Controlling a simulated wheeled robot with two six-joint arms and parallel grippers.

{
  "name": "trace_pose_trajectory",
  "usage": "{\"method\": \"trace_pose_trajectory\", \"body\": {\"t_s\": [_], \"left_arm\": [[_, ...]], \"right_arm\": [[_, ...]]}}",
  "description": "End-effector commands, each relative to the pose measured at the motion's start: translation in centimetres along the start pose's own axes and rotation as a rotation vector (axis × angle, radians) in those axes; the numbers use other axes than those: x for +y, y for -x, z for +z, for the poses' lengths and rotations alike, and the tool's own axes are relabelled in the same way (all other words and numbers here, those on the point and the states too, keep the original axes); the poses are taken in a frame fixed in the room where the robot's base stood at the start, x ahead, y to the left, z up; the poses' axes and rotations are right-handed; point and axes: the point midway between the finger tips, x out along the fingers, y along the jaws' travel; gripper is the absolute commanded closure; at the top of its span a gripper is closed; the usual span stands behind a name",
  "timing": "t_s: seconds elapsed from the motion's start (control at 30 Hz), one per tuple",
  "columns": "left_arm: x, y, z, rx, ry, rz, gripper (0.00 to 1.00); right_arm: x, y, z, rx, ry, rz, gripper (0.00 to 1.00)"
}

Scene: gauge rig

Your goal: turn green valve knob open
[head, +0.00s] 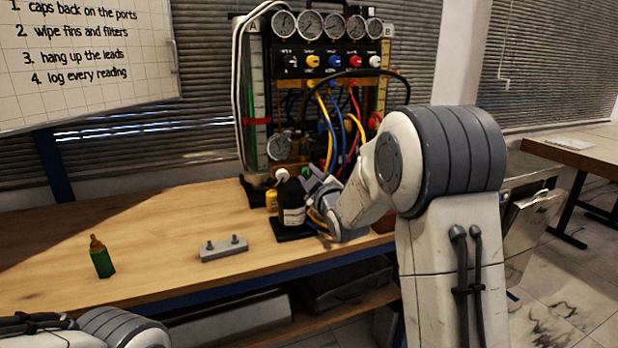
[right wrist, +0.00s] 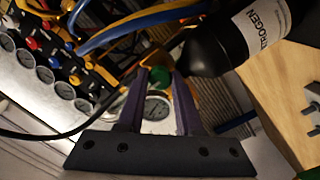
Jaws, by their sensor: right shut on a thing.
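The green valve knob (head: 304,172) sits low on the gauge rig, just behind the dark bottle. In the right wrist view the green knob (right wrist: 158,77) lies between the two purple fingertips. My right gripper (head: 313,180) reaches it from the right, and in the right wrist view its fingers (right wrist: 160,82) are shut on the knob. How far the knob is turned cannot be told. My left gripper is not in view; only part of my left arm shows at the lower left.
A black bottle (head: 291,208) with a white label stands beside my right gripper; it looms close in the right wrist view (right wrist: 215,48). Hoses hang before the gauge rig (head: 333,57). A grey block (head: 224,248) and a green bottle (head: 103,262) stand on the bench, otherwise clear at left.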

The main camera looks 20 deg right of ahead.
Motion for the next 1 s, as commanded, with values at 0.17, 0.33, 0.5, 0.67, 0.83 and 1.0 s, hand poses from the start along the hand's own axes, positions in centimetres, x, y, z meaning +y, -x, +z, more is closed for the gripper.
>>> {"method": "trace_pose_trajectory", "body": {"t_s": [0.17,0.33,0.5,0.67,0.83,1.0], "left_arm": [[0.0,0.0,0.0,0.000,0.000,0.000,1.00],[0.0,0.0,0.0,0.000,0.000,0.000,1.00],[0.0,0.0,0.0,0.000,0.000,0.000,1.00],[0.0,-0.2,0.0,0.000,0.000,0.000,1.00],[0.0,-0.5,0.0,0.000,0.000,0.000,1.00],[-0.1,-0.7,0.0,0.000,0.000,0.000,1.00]], "right_arm": [[-0.1,0.0,0.0,0.000,0.001,-0.001,0.46],[0.0,0.0,0.0,0.000,0.000,-0.001,0.35],[0.0,0.1,0.0,0.001,-0.001,0.000,0.35],[0.0,1.4,0.0,0.001,-0.001,0.001,0.35],[0.0,4.7,0.1,0.000,0.000,0.001,0.35],[0.0,8.0,0.0,0.001,-0.001,0.001,0.35]]}}
